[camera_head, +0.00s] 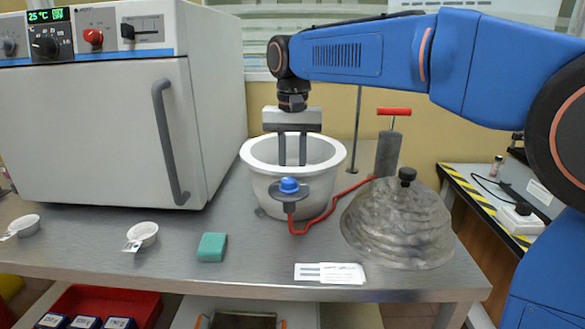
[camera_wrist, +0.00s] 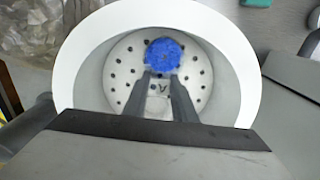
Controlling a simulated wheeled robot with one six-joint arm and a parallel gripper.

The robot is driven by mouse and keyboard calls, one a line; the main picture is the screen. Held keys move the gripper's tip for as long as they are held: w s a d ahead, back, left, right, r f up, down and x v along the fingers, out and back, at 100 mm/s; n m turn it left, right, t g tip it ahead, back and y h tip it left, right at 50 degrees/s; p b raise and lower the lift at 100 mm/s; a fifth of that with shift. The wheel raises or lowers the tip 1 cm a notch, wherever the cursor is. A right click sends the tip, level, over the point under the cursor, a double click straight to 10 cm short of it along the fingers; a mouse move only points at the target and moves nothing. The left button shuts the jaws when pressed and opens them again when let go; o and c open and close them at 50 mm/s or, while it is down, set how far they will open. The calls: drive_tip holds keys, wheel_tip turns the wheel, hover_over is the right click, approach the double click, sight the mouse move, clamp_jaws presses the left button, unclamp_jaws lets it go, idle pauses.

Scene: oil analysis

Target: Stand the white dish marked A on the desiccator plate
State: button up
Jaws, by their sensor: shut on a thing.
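My gripper (camera_head: 292,162) reaches down into the open white desiccator bowl (camera_head: 262,185). In the wrist view my gripper (camera_wrist: 161,78) is shut on the dish marked A; its pale tag (camera_wrist: 160,89) with a dark A shows between the fingers. A round patch of speckled blue (camera_wrist: 164,52) lies just beyond the tag, seemingly the dish's contents. The white desiccator plate (camera_wrist: 120,72), with dark holes, lies inside the bowl under it. I cannot tell whether the dish touches the plate. The bowl wall hides the dish in the head view.
The desiccator lid (camera_head: 397,230) rests right of the bowl. A blue-capped fitting (camera_head: 289,187) with a red hose is at the bowl's front. Two other tagged dishes (camera_head: 143,234) (camera_head: 25,226), a green block (camera_head: 212,247) and white cards (camera_head: 330,273) lie in front. An oven (camera_head: 95,130) stands left.

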drive_tip(key=shift+f, duration=0.15)
drive_tip(key=o, duration=1)
drive_tip(key=shift+o, duration=0.2)
wheel_tip(320, 180, up, 12)
drive_tip(key=shift+s, duration=0.15)
